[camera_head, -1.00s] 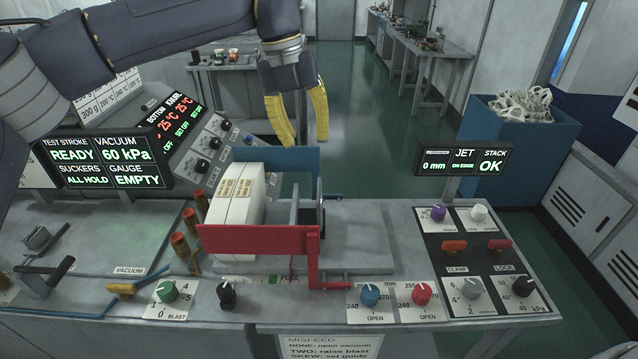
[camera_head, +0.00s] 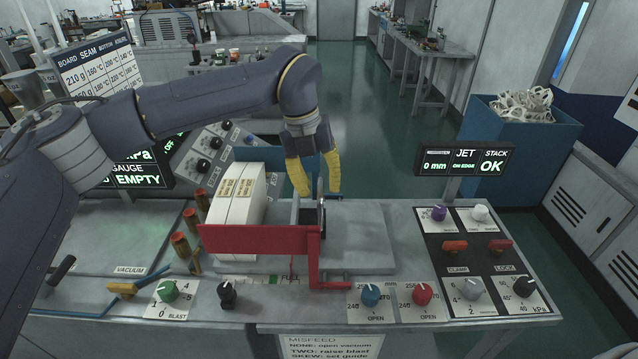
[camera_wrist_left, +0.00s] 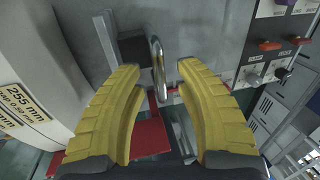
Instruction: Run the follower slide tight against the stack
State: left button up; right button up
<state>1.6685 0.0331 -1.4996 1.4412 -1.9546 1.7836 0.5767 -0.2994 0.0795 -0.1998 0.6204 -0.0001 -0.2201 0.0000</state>
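The stack (camera_head: 236,200) of white blanks with tan labels stands upright between a red front guide (camera_head: 260,239) and a blue back guide. The stack also fills the left side of the left wrist view (camera_wrist_left: 35,70). The follower slide's thin grey plate (camera_head: 295,212) stands right of the stack, with a visible gap between them. In the left wrist view the follower slide shows a black block (camera_wrist_left: 132,46) and a shiny metal loop handle (camera_wrist_left: 158,68). My left gripper (camera_head: 317,191) is open, its yellow fingertips on either side of the handle, not visibly closed on it.
A panel of knobs and red switches (camera_head: 475,255) lies to the right, under a JET/STACK display (camera_head: 464,160) reading 0 mm, ON EDGE and OK. Blue and red knobs sit in front. Bare grey deck (camera_head: 362,240) lies right of the follower.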

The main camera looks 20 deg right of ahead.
pick_arm(q)
jog(key=shift+c, duration=0.3)
grip_shut()
jog(key=shift+f, duration=0.15)
dwell(0.3)
